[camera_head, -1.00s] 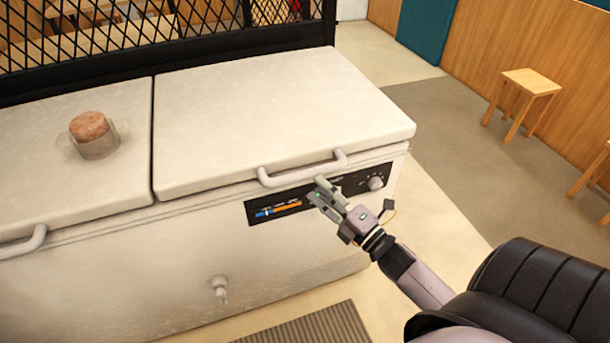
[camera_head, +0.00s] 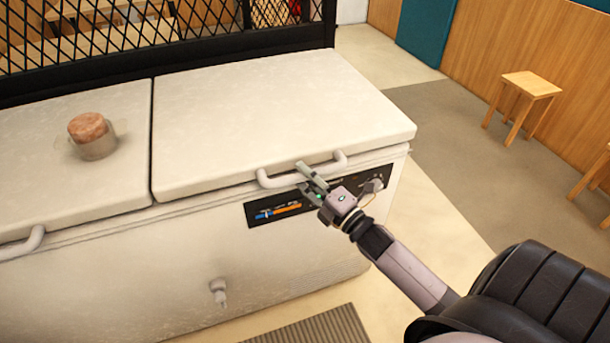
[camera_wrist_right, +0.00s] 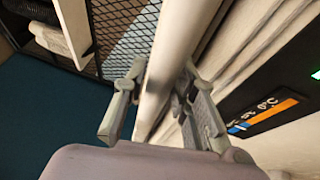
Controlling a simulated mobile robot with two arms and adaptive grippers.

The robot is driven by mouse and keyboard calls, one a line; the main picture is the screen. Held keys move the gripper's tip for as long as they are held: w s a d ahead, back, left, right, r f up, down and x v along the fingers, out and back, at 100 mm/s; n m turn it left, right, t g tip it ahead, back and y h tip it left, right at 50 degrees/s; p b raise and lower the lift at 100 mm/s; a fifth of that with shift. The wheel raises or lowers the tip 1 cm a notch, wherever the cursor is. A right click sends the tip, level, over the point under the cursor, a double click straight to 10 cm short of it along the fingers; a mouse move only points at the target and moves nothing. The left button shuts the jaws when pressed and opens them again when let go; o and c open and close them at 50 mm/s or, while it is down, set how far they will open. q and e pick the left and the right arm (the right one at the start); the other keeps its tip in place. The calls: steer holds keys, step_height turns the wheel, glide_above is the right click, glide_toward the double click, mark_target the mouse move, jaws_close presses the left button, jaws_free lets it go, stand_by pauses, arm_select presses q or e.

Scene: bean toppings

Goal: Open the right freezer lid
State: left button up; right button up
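The right freezer lid (camera_head: 275,110) is a white slab lying closed on the chest freezer. Its pale bar handle (camera_head: 290,178) runs along the front edge. My right gripper (camera_head: 306,174) is at the right part of this handle, in front of the lid. In the right wrist view, the fingers of the gripper (camera_wrist_right: 160,95) are apart, one on each side of a pale bar (camera_wrist_right: 177,60) that looks like the handle. They do not look closed on it. My left gripper is not in view.
The left freezer lid (camera_head: 70,165) is closed, with a clear container of something brown-pink (camera_head: 90,132) on it. A control panel (camera_head: 270,212) sits below the right handle. A black mesh partition (camera_head: 130,40) stands behind. A wooden stool (camera_head: 525,95) is at right.

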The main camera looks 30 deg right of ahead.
jaws_close()
stand_by(0.3)
